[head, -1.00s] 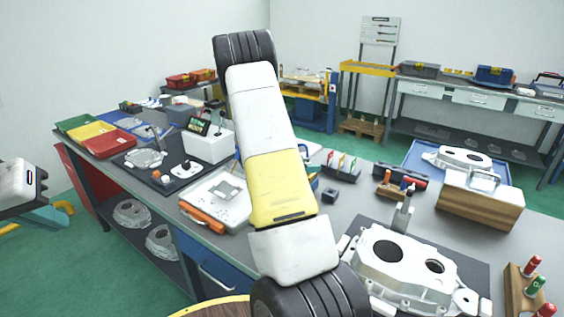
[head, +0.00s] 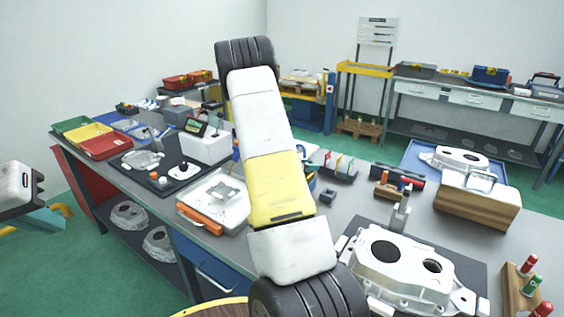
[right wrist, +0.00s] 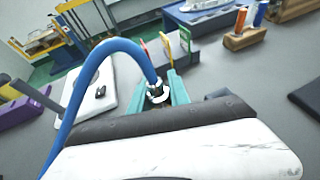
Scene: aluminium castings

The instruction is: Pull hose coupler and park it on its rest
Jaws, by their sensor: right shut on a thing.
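In the right wrist view, a blue hose (right wrist: 100,50) arches from the lower left to a small dark and white coupler (right wrist: 158,92). My right gripper (right wrist: 160,88) has teal fingers shut on this coupler, and grey bench top shows around it. In the head view my right arm covers most of that gripper; only a bit of teal (head: 311,182) shows beside the arm. A small dark block (head: 328,195) sits on the bench close by; I cannot tell whether it is the rest. My left gripper (head: 42,222) is at the far left edge, away from the bench, its jaws unclear.
A large casting (head: 400,262) lies on a dark mat at the front right. A stand with coloured tags (head: 341,168) and a wood-sided box (head: 478,200) stand behind it. A pale case with an orange handle (head: 215,203) is left of my arm. Bare bench lies between these.

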